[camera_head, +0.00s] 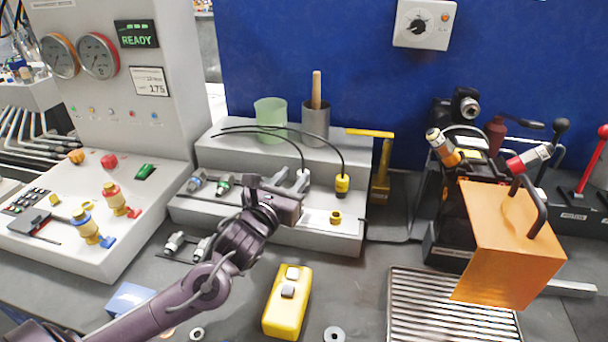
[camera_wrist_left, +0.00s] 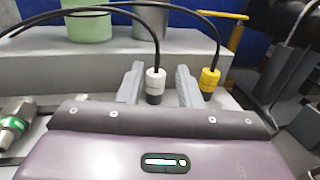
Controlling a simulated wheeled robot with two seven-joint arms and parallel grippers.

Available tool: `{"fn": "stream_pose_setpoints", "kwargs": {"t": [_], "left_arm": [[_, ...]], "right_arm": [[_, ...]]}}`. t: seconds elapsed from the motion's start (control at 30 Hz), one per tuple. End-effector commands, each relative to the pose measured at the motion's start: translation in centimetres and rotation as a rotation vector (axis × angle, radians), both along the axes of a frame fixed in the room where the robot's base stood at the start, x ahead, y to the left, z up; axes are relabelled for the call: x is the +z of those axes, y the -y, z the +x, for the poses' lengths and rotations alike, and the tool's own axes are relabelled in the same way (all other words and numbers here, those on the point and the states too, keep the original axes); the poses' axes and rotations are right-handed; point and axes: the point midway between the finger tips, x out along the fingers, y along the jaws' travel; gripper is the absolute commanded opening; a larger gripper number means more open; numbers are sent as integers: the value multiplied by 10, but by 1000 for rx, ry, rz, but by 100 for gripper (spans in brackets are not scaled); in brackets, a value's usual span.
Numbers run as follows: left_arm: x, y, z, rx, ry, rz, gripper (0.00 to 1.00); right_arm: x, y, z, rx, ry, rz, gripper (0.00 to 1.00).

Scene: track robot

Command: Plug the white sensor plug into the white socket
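The white sensor plug (camera_head: 304,175) hangs on a black cable in front of the grey stepped block; it also shows in the left wrist view (camera_wrist_left: 155,82), white above and dark below. My left gripper (camera_head: 292,183) is at the plug, and in the wrist view its two grey fingers (camera_wrist_left: 159,86) stand apart on either side of it. I see a gap between each finger and the plug. I cannot make out the white socket; my gripper covers part of the block's lower step. My right gripper is not in view.
A yellow plug (camera_head: 342,184) on a second cable is close on the right, above a yellow socket (camera_head: 335,217). A green cup (camera_head: 270,120) and a grey cup (camera_head: 316,124) stand behind. A yellow button box (camera_head: 287,302) and an orange box (camera_head: 510,250) are nearer.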

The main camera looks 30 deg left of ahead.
Motion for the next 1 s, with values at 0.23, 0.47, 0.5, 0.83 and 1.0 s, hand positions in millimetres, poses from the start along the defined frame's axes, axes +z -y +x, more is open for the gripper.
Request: {"fn": "stream_pose_setpoints", "kwargs": {"t": [0.23, 0.47, 0.5, 0.83, 1.0], "left_arm": [[3, -6, 36, 3, 2, -3, 32], [0, -6, 49, 1, 0, -1, 32], [0, -6, 49, 1, -1, -1, 32], [0, -6, 49, 1, 0, -1, 4], [0, -6, 49, 1, 0, -1, 0]], "right_arm": [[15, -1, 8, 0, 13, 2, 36], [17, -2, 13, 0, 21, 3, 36], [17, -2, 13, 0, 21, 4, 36], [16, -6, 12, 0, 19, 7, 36], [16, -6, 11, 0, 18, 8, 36]]}}
